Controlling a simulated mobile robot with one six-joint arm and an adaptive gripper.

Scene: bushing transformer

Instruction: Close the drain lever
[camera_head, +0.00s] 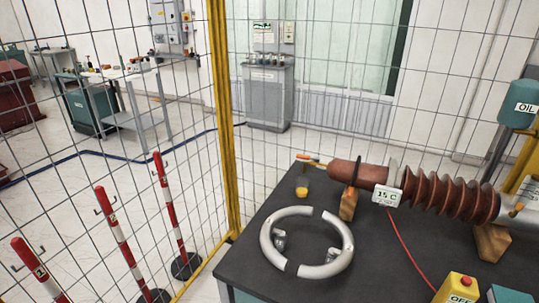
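A reddish-brown ribbed bushing (430,190) lies on its side on the dark table at the right, resting on wooden blocks. A small cup of yellow liquid (302,187) stands on the table below that end. My gripper is not in view.
Two pale half rings (341,229) lie on the dark table (385,268) in front of the bushing. Wire fence with a yellow post (226,120) stands behind; red-white posts (120,240) stand left.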

